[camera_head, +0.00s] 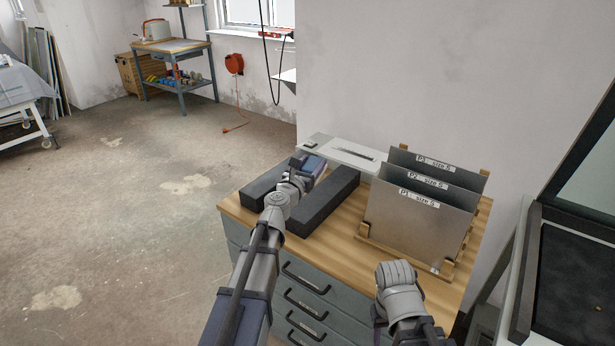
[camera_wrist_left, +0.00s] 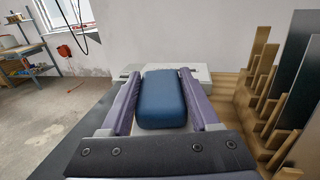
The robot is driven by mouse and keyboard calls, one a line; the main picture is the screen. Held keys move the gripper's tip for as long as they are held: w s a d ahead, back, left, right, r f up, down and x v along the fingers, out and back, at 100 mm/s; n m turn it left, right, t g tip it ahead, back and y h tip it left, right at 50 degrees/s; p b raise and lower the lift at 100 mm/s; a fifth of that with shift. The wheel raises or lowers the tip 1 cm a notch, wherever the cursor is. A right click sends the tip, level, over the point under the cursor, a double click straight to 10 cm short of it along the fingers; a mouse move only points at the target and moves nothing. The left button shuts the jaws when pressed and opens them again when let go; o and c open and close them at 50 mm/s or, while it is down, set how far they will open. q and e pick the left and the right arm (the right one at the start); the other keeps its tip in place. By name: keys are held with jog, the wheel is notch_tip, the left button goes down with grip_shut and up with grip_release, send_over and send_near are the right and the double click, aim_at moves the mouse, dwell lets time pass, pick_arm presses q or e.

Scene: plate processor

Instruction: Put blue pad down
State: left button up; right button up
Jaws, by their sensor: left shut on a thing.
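The blue pad (camera_wrist_left: 162,98) lies lengthwise between the two purple fingers of my left gripper (camera_wrist_left: 163,100) in the left wrist view. The gripper is shut on it. In the head view, my left gripper (camera_head: 311,166) is over the far end of two dark long blocks on the wooden cabinet top. The pad cannot be made out clearly there. I cannot tell whether the pad touches anything below it. Part of my right arm shows at the bottom right, but its gripper cannot be seen.
The left dark block (camera_head: 258,189) and the right dark block (camera_head: 325,202) lie on the wooden top (camera_head: 350,229). A wooden rack (camera_head: 406,257) with upright metal plates (camera_head: 417,213) stands to the right. A pale flat device (camera_head: 345,153) lies behind, near the wall.

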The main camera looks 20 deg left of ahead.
aim_at(316, 199)
pick_arm(q)
jog(key=m+h, duration=0.1)
jog(key=d+r+h+p, duration=0.1)
jog(key=shift+w+m+g+h, duration=0.15)
jog(key=shift+m+g+h, duration=0.15)
jog(key=shift+m+g, duration=0.1)
jog(key=shift+d+m+h, duration=0.2)
jog(key=shift+m+h, duration=0.1)
jog(key=shift+d+f+g+h, duration=0.1)
jog(key=shift+f+g+h, duration=0.05)
jog(key=shift+g+h, duration=0.15)
notch_tip(316, 199, down, 10)
jog(key=b, duration=0.9)
jog(key=shift+b, duration=0.4)
jog(key=shift+s, duration=0.2)
jog(key=shift+f, duration=0.25)
jog(key=o, duration=1.4)
jog(key=shift+r, duration=0.1)
